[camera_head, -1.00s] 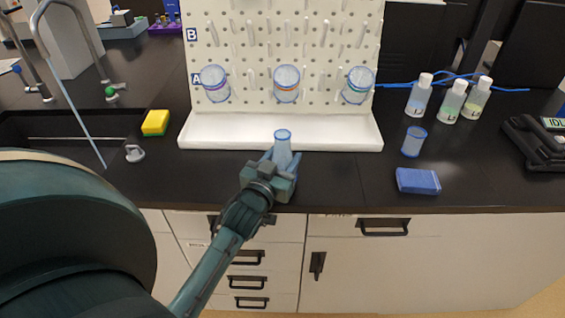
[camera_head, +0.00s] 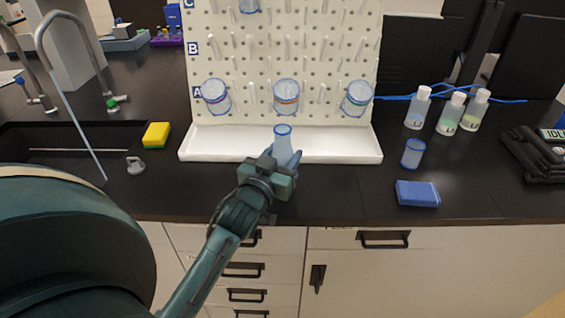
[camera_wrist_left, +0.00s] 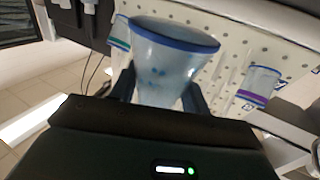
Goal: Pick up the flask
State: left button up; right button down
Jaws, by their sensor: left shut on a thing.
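The flask (camera_head: 283,141) is clear bluish glass with a blue rim, and stands roughly upright in my left gripper (camera_head: 284,160), in front of the white drip tray. In the left wrist view the flask (camera_wrist_left: 166,62) fills the space between the two dark fingers (camera_wrist_left: 160,92), which are shut on it. My gripper hides the flask's lower part, so I cannot tell whether its base touches the counter. My right gripper is not in view.
The pegboard (camera_head: 260,62) holds several glass vessels over the white tray (camera_head: 340,148). A sponge (camera_head: 156,134), sink and tap are left. A small beaker (camera_head: 412,154), blue box (camera_head: 417,193) and capped bottles (camera_head: 450,113) stand right.

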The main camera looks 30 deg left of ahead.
aim_at(279, 140)
pick_arm(q)
jog(key=shift+r, duration=2.55)
jog(key=shift+r, duration=0.1)
